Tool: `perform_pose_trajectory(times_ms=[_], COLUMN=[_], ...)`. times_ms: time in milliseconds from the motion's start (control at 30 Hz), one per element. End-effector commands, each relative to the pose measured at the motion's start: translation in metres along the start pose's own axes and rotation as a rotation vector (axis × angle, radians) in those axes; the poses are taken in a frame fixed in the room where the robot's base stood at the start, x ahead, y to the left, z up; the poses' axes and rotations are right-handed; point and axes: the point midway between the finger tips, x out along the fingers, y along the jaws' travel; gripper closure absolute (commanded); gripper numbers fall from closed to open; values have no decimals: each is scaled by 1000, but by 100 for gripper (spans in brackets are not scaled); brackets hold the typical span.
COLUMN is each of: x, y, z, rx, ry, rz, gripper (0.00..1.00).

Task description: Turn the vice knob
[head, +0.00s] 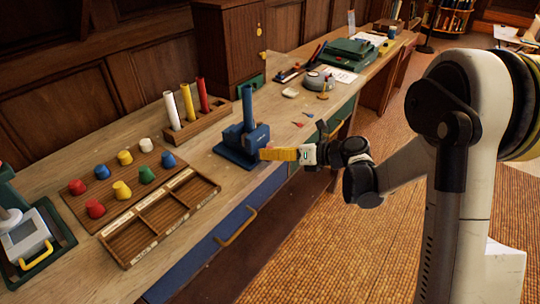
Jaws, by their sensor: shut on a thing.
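The blue vice (241,143) stands near the front edge of the wooden bench, with an upright blue post at its back. My gripper (270,154) reaches in from the right, at the vice's right front side. A yellow ridged piece spans from the white and black wrist to the vice. I cannot tell in this view how much of it is finger and how much is knob. The gripper is shut at the vice knob; the knob itself is mostly hidden, and its turn angle cannot be read.
Left of the vice are a wooden tray (128,241), a board with several coloured knobs (76,205) and a rack with three rolls (195,130). A blue drawer with a yellow handle (236,227) is below. The floor in front is clear.

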Motion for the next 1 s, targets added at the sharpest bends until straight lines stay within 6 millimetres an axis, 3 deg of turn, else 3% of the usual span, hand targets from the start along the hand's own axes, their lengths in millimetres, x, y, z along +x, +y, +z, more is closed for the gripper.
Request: perform_pose_trajectory(times_ms=[500, 1000], x=[1, 1], y=[-2, -2], z=[-1, -1], rx=[363, 466], ry=[1, 1], rz=[151, 194], gripper=[90, 90])
